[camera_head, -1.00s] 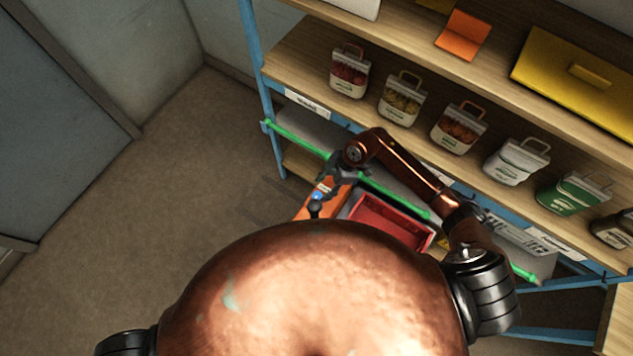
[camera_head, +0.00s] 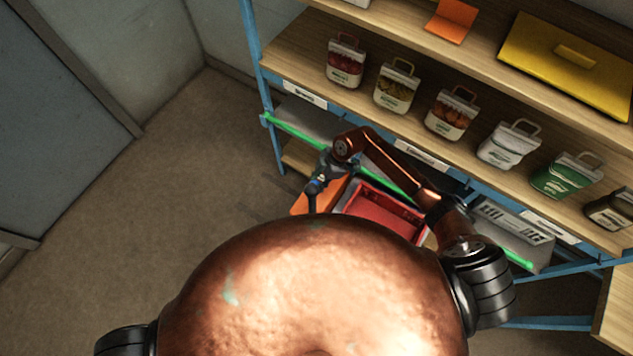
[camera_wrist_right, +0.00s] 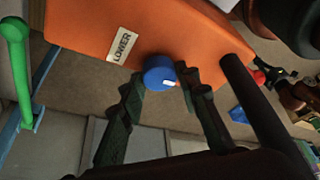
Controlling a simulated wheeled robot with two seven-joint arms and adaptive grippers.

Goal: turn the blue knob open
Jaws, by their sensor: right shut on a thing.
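The blue knob (camera_wrist_right: 159,72) with a white mark sits at the edge of an orange panel (camera_wrist_right: 150,32) labelled "LOWER" in the right wrist view. My right gripper (camera_wrist_right: 160,82) has its dark fingers on either side of the knob and is shut on it. In the head view my right gripper (camera_head: 317,185) is over the orange panel (camera_head: 304,204) and mostly covers the knob. My left gripper is out of view.
A red tray (camera_head: 380,212) lies right of the orange panel. A green rail (camera_head: 293,132) runs along the blue-framed shelf, behind my right arm. Several small sacks (camera_head: 396,88) stand on the wooden shelf. Open floor (camera_head: 160,190) lies to the left.

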